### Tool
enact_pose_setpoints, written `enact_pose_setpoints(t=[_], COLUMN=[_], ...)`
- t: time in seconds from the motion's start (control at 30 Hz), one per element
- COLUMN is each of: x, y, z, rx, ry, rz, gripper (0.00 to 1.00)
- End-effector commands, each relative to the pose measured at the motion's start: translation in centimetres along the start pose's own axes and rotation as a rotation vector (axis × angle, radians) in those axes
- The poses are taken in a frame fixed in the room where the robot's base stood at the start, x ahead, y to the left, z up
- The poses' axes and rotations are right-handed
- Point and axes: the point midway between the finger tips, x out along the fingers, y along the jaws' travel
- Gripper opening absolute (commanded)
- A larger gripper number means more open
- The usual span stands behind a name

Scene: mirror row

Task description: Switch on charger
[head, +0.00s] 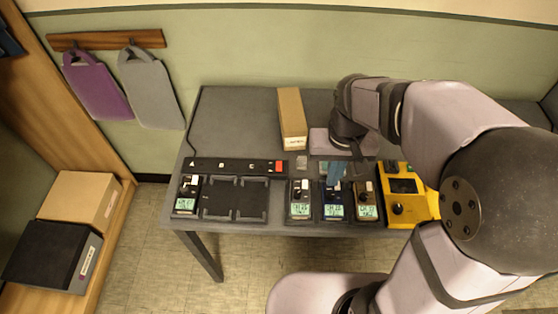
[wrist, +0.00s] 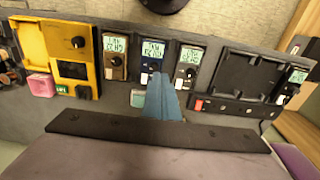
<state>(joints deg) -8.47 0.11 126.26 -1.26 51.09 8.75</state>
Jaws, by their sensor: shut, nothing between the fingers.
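A black charger strip (head: 230,168) with letters along it lies behind the row of docks. Its red switch (head: 279,167) is at the right end; it also shows in the wrist view (wrist: 199,104). Whether the switch is on or off I cannot tell. My gripper (head: 336,176) is shut and empty, with blue fingers, to the right of the switch. In the wrist view its fingertips (wrist: 161,80) overlap the near edge of the blue meter (wrist: 152,54); contact cannot be told. The blue meter (head: 334,203) stands between a grey meter (head: 300,200) and a brown meter (head: 366,203).
Another meter (head: 186,196) sits at the left end, beside empty dock bays (head: 234,200). A yellow unit (head: 420,206) with a knob is at the right. A tan box (head: 292,118) stands at the back. The table's back left is clear.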

Motion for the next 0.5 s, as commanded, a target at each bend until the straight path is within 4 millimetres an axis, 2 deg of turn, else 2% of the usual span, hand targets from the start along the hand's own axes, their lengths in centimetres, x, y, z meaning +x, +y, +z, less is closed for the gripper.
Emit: enact_pose_setpoints(t=[0.03,0.2,0.3,0.5], x=[0.4,-0.6,-1.3,-2.4], y=[-1.1,-4.7,-7.0,-10.5], z=[-1.5,-5.5,-7.2,-9.5], rx=[-0.007,-0.005,-0.004,0.002], ry=[0.011,0.037,0.053,0.078], rz=[0.0,0.001,-0.001,-0.005], gripper=[0.0,0.0,0.0,0.0])
